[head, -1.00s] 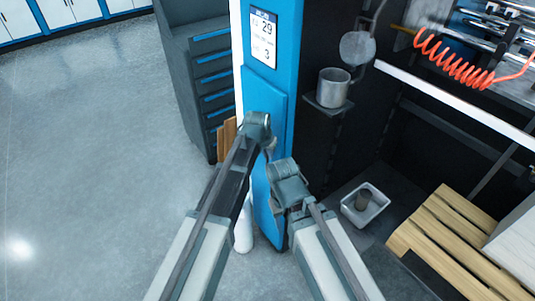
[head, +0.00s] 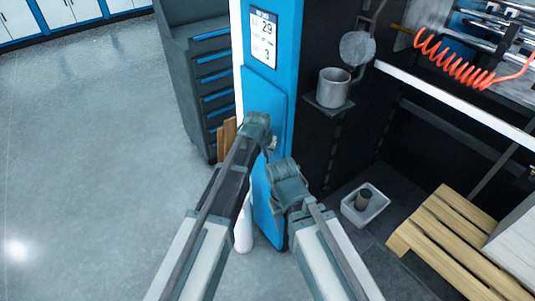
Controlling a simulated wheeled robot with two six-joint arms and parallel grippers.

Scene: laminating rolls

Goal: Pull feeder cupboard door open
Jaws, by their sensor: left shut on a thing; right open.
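The blue feeder cupboard door (head: 264,92) is the tall panel on the front of the blue column, below a display panel. It looks nearly flush with the column; I cannot tell whether it stands slightly ajar. My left gripper (head: 268,142) is at the door's middle, shut on what seems to be its handle, which my gripper and arm mostly hide. My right gripper (head: 276,168) is lower and to the right, in front of the door's right side. It is open and its fingertips are hard to see.
A grey drawer cabinet (head: 185,95) stands left of the column. A metal cup (head: 333,86) sits on a small shelf to the right. A white tray (head: 378,215) and a wooden pallet (head: 440,225) lie on the floor at the right. The floor at left is clear.

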